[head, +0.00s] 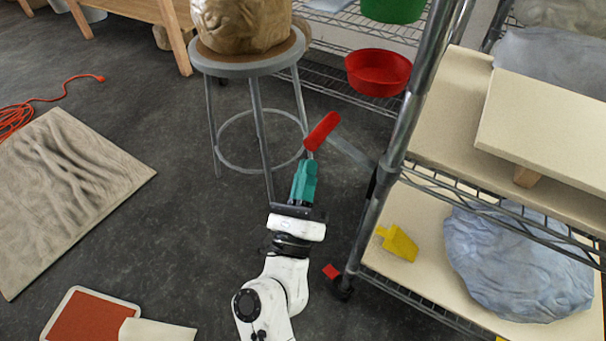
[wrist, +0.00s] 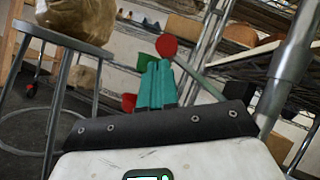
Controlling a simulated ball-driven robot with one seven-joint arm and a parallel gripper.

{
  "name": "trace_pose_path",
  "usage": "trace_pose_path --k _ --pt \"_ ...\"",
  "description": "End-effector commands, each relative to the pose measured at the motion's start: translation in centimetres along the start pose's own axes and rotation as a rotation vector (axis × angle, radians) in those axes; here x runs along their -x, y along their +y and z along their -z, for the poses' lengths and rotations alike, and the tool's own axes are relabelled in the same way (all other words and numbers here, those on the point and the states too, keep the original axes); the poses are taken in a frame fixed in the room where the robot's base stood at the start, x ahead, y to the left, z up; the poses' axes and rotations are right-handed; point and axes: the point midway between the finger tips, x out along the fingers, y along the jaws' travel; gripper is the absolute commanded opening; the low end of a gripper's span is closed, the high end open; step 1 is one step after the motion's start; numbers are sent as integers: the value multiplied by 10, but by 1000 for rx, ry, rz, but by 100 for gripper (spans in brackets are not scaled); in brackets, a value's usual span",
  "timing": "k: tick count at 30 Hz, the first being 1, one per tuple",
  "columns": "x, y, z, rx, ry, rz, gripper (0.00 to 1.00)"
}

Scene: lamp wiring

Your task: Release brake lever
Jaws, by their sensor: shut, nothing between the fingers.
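A brake lever with a red grip (head: 321,131) and a flat grey bar (head: 350,152) sticks out from the metal post of the shelf rack, angled up to the left. In the wrist view the red grip (wrist: 166,46) shows end-on just above my fingertips, with the grey bar running down to the right. My gripper (head: 308,166), with teal fingers, is shut and empty. It points at the lower end of the red grip in the head view. Whether the fingers touch the grip I cannot tell. My gripper also shows in the wrist view (wrist: 158,70).
The rack post (head: 400,130) and shelves stand close on the right, with a yellow scraper (head: 398,243) on the lower shelf. A small red tab (head: 331,271) is near the rack's caster. A stool (head: 248,65) bearing a brown lump stands behind left.

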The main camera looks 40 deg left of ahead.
Motion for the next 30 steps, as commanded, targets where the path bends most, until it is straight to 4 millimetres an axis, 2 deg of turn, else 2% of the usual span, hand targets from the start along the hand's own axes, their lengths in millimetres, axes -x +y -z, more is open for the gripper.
trace_pose_path --k 1,4,12,18,24,30 --pt "8 6 13 1 2 -1 0" --pt "15 10 25 2 4 -1 0" --pt "70 18 18 2 7 -5 0" --pt "99 24 18 3 7 -4 0" --pt "110 26 18 2 6 -1 0" --pt "111 26 18 2 5 -1 0"
